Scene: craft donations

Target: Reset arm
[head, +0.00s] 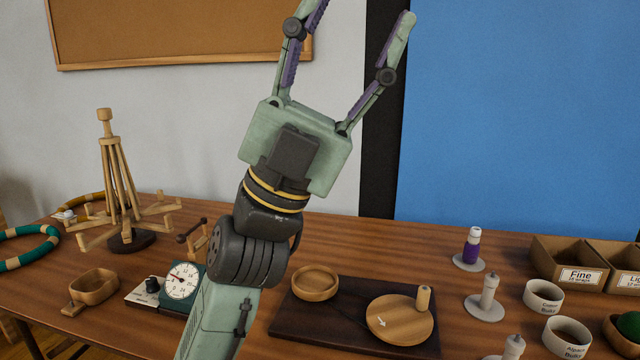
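My gripper (354,40) is raised high in front of the wall, pointing up. Its two fingers are spread wide apart. The space between them shows only the wall and a dark strip, so it is empty. The tip of the left finger is cut off by the top edge of the view. My arm rises from the bottom of the view, over the table (350,240), and hides part of it.
On the table stand a wooden yarn swift (118,180), a dial gauge (182,281), a dark board (300,318) with a round wooden disc (400,318), a purple spool (472,248), labelled boxes (570,262) and cups (543,297). The air around my gripper is clear.

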